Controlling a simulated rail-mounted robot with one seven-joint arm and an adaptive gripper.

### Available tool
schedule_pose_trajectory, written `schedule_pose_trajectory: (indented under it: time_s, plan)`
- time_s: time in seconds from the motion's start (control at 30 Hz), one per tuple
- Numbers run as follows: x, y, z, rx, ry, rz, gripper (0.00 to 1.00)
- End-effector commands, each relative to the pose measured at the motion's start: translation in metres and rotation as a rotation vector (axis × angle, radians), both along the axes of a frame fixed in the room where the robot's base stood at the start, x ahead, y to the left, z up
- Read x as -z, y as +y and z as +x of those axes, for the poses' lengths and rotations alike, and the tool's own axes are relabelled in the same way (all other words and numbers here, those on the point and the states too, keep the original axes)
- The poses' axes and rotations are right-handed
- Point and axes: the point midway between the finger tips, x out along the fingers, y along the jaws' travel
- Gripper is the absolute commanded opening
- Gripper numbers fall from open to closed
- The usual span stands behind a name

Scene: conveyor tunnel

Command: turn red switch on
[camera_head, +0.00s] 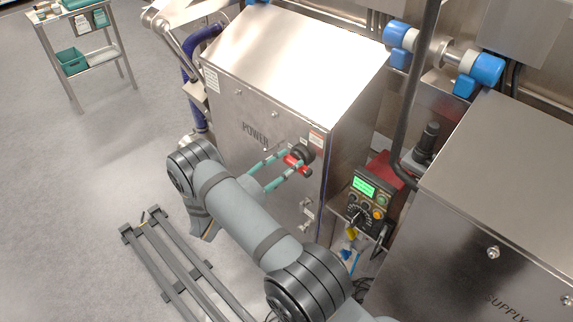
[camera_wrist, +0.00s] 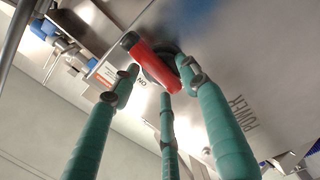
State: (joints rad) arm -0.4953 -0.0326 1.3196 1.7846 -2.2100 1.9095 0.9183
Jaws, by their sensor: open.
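The red switch (camera_head: 292,162) is a red handle on a round black base, on the front of the metal cabinet marked POWER (camera_head: 235,105). It also shows in the wrist view (camera_wrist: 143,56), lying slantwise across its dark base. My gripper (camera_head: 288,164) has teal fingers and is open at the switch. In the wrist view, the fingertips of my gripper (camera_wrist: 158,76) are spread on both sides of the red handle, very close to it. A third teal finger stands below it. I cannot tell whether any finger touches the handle. An "ON" label shows beside the switch.
A control box (camera_head: 367,200) with a green screen and knobs stands right of the cabinet. A second metal cabinet marked SUPPLY (camera_head: 480,230) is at the lower right. A metal latch (camera_head: 307,212) is below the switch. The floor at left is mostly clear.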

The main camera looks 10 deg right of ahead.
Motion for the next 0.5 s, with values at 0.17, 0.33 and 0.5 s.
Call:
schedule_pose_trajectory:
  time_s: [0.17, 0.33, 0.5]
  plan:
    - [0.0001, 0.0003, -0.0001, 0.000, 0.000, 0.000, 0.41]
    - [0.0000, 0.0005, 0.0000, 0.000, 0.000, 0.000, 0.31]
    - [0.0000, 0.0005, -0.0001, 0.000, 0.000, 0.000, 0.21]
